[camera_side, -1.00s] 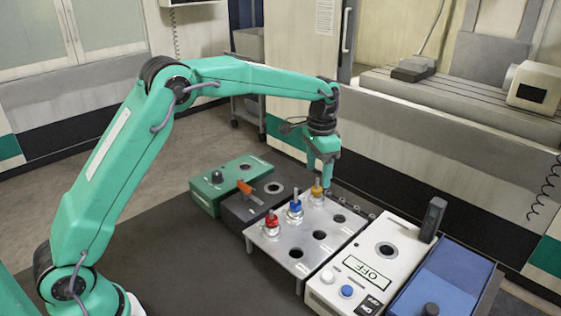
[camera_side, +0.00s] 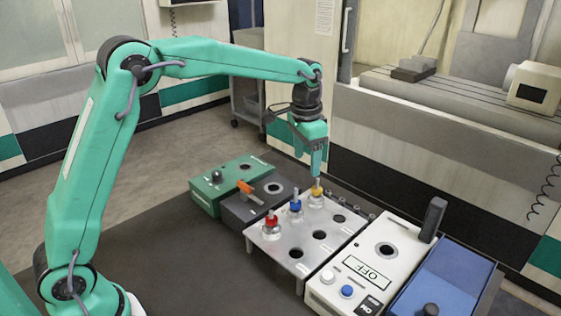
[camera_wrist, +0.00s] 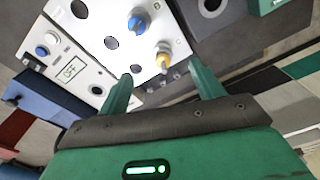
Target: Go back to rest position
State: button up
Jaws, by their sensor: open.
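My gripper (camera_side: 313,165) hangs above the far end of the metal plate, over the yellow-topped piece (camera_side: 317,192). In the wrist view my gripper (camera_wrist: 160,82) has its two fingers wide apart and nothing held between them. The yellow piece (camera_wrist: 163,60) stands upright in the plate, a little beyond the fingertips in that view. A blue-topped piece (camera_side: 296,208) and a red-topped piece (camera_side: 271,222) stand in the same row of the metal plate (camera_side: 273,247). The other row of the plate has empty holes.
A white box with an OFF display (camera_side: 343,262) and a blue box (camera_side: 447,283) stand to the right of the plate. A green box (camera_side: 207,196) and a dark box with an orange lever (camera_side: 248,191) stand to the left. The near left of the dark table (camera_side: 170,240) is clear.

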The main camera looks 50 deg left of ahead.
jog(key=s+a+r+n+t, duration=0.15)
jog(key=s+r, duration=0.25)
jog(key=s, duration=0.4)
jog(key=s+a+r+n+t, duration=0.15)
jog(key=s+r, duration=0.25)
jog(key=s, duration=0.4)
jog(key=s+a+f+t, duration=0.1)
jog(key=s, duration=0.6)
jog(key=s+a+f+n, duration=0.1)
jog(key=s+f, duration=0.1)
jog(key=s, duration=0.5)
jog(key=shift+f+t, duration=0.25)
jog(key=shift+t, duration=0.15)
jog(key=shift+s, duration=0.1)
